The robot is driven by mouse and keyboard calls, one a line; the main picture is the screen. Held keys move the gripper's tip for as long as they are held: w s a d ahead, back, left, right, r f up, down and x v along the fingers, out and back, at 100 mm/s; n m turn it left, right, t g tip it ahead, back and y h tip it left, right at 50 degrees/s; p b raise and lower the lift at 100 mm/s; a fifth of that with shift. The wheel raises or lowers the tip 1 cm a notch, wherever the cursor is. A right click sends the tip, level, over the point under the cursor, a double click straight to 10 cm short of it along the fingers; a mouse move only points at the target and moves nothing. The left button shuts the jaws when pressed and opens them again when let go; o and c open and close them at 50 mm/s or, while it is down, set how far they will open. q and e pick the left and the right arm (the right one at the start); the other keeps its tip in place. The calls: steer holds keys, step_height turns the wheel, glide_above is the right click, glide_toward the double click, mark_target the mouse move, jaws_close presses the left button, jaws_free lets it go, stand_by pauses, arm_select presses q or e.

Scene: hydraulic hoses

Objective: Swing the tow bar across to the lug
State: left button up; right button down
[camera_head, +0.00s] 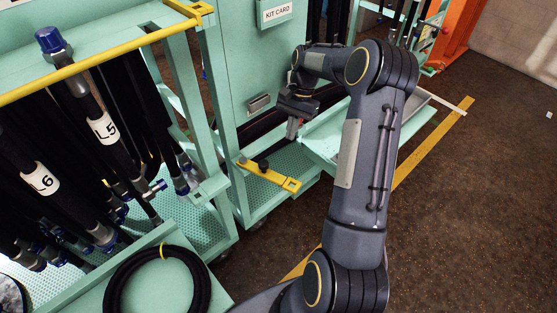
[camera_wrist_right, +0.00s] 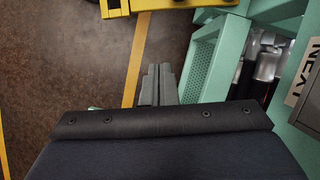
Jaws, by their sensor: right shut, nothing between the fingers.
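The yellow tow bar (camera_head: 262,174) lies on the perforated green base of the cart, with a black knob (camera_head: 263,165) on top and a holed block at its right end. A yellow piece, likely the same bar, shows at the top edge of the wrist view (camera_wrist_right: 180,4). My right gripper (camera_head: 293,128) is above the bar and apart from it, pointing down. Its fingers are together and empty in the wrist view (camera_wrist_right: 158,84). I cannot make out the lug for certain. My left gripper is out of view.
A green hose rack with black hoses labelled L5 (camera_head: 103,127) and L6 (camera_head: 40,180) stands at left. A coiled black hose (camera_head: 207,290) lies in front. A green panel carries a KIT CARD (camera_head: 277,12). Brown floor (camera_head: 480,210) is open at right, with a yellow line (camera_head: 435,140).

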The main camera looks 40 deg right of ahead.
steer(key=s+a+f, duration=0.2)
steer(key=a+f, duration=0.4)
steer(key=f, duration=0.1)
steer(key=shift+s+a+f, duration=0.15)
steer(key=shift+s+f, duration=0.05)
steer(key=shift+s, duration=0.15)
steer(key=shift+s+a, duration=0.1)
